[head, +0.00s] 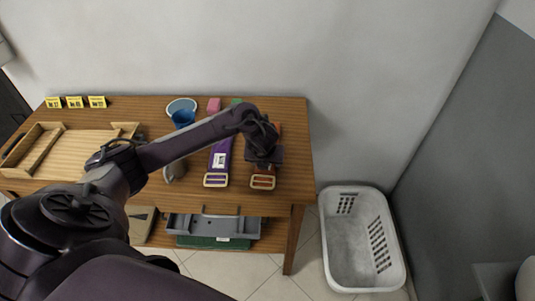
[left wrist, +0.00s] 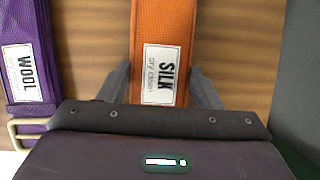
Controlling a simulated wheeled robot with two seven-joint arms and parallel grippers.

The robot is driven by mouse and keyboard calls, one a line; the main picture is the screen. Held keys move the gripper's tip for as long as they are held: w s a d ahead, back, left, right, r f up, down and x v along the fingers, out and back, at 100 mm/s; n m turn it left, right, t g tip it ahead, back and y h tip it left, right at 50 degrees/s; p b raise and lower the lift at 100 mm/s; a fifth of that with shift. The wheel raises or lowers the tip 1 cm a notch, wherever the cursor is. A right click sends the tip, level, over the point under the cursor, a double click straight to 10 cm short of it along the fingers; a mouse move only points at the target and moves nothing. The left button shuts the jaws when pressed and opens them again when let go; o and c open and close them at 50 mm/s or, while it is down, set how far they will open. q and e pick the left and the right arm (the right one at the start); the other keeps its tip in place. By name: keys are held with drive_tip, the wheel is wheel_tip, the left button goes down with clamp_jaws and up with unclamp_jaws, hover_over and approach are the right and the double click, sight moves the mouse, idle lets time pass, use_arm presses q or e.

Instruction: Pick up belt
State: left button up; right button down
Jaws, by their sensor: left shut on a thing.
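An orange belt (left wrist: 165,35) with a white label reading SILK dry clean lies on the wooden table; its buckle end (head: 262,183) shows at the table's front right in the head view. My left gripper (head: 265,158) is over this belt and shut on it, with one finger on each side of the strap in the left wrist view (left wrist: 163,88). The gripper hides the middle of the belt in the head view. A purple belt (head: 220,155) with a label reading WOOL lies to the left; it also shows in the left wrist view (left wrist: 22,45). My right gripper is not in view.
A wooden tray (head: 80,142) is on the table's left, with yellow cards (head: 75,102) behind it. A white laundry basket (head: 338,265) is on the floor at right.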

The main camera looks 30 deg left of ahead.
use_arm(q)
wheel_tip(320, 180, up, 8)
drive_tip(key=shift+w+r, duration=0.15)
drive_tip(key=shift+r, duration=0.05)
wheel_tip(320, 180, up, 12)
drive_tip(key=p, duration=0.7)
drive_tip(key=shift+f, duration=0.2)
